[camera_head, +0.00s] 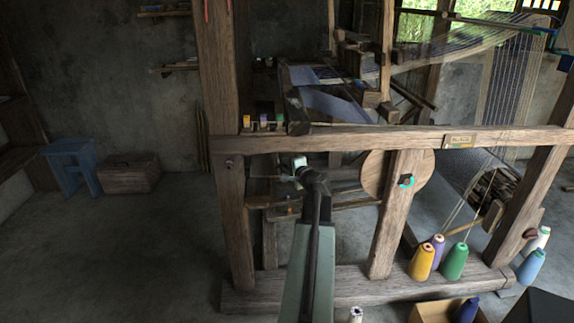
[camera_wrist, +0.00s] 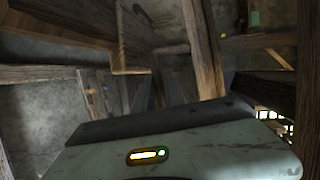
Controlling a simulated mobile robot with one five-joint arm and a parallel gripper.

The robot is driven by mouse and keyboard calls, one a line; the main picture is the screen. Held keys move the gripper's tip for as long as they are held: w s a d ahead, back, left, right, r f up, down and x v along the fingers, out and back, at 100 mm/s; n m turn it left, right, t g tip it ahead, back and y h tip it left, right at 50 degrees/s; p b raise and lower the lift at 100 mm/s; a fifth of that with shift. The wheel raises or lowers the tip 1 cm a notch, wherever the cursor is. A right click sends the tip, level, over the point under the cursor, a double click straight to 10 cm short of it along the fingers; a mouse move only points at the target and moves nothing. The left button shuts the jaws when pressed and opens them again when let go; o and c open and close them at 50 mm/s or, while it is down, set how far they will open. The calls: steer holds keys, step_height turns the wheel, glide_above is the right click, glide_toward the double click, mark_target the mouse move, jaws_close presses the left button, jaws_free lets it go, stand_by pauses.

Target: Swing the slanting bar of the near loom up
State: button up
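The near loom is a heavy wooden frame; its long top rail (camera_head: 350,139) crosses the head view. Several of its parts slant: a thick post (camera_head: 534,195) at the right, a thin yellowish bar (camera_head: 463,228) low at the right, and a short dark bar (camera_head: 294,102) by the blue cloth. I cannot tell which is the named bar. My gripper (camera_head: 296,166) is just below the rail, among the left uprights. It is small and partly hidden by my arm. In the wrist view, dark shapes and wooden beams lie ahead; whether the fingers hold anything is unclear.
A round wooden disc (camera_head: 378,175) sits behind the middle post (camera_head: 398,215). Yellow (camera_head: 422,262) and green (camera_head: 455,261) thread cones stand at the loom's foot. A blue stool (camera_head: 71,165) and wooden box (camera_head: 130,173) are by the wall. The left floor is clear.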

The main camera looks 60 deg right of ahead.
steer(key=shift+o, duration=0.4)
steer(key=shift+r, duration=0.2)
steer(key=shift+s, duration=0.1)
steer(key=p+v, duration=0.1)
steer(key=v, duration=0.6)
steer(key=shift+s+a+p, duration=0.2)
steer(key=shift+s+p, duration=0.1)
steer(key=shift+p, duration=0.05)
steer(key=shift+r, duration=0.1)
